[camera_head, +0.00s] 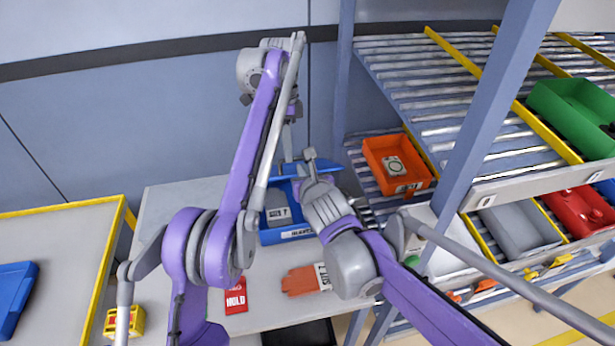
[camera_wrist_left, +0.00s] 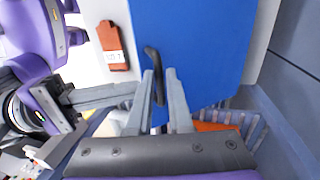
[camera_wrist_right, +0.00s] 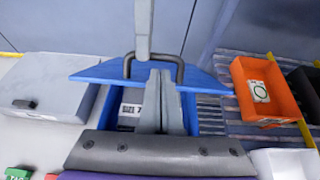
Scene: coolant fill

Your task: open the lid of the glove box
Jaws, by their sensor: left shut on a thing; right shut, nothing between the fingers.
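The blue box (camera_head: 292,236) with a white front label stands on the bench, partly behind my arms. Its blue lid (camera_head: 318,169) is raised off the box front, so the inside partly shows, with a grey labelled item (camera_head: 277,206). The lid fills much of the left wrist view (camera_wrist_left: 205,45). My left gripper (camera_wrist_left: 162,78) is shut on the lid's black handle (camera_wrist_left: 152,58). The handle also shows in the right wrist view (camera_wrist_right: 180,70). My right gripper (camera_wrist_right: 160,75) is shut and empty, close in front of the lid; contact cannot be told.
An orange bin (camera_head: 397,165) sits on the rack to the right of the box. A rack post (camera_head: 480,110) stands close to my right arm. An orange glove-like piece (camera_head: 300,281) and a red card (camera_head: 236,297) lie on the bench in front.

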